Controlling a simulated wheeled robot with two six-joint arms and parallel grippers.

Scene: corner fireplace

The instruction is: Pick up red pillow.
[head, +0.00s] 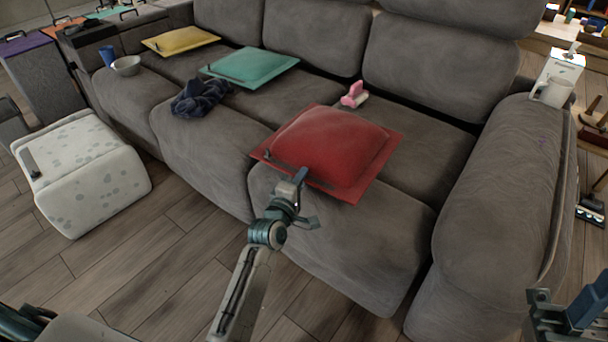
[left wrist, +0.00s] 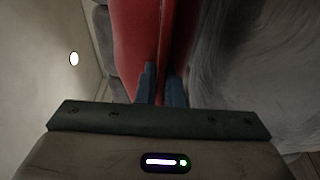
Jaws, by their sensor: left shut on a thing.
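The red pillow (head: 330,142) lies on the right-hand seat of the grey sofa, its front edge near the seat's front edge. A thin dark handle-like strip runs along its front left part. My left gripper (head: 299,178) is at the pillow's front edge, shut on it. In the left wrist view the two blue fingers (left wrist: 162,85) close on the red pillow's edge (left wrist: 135,35). My right gripper (head: 568,310) shows only partly at the bottom right, away from the pillow; its jaw opening cannot be made out.
On the sofa (head: 470,170) lie a green pillow (head: 250,66), a yellow pillow (head: 180,39), a dark cloth (head: 202,97) and a pink-and-white object (head: 354,95). A bowl (head: 126,66) and blue cup (head: 107,55) sit at left. A speckled pouf (head: 80,165) stands on open wooden floor.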

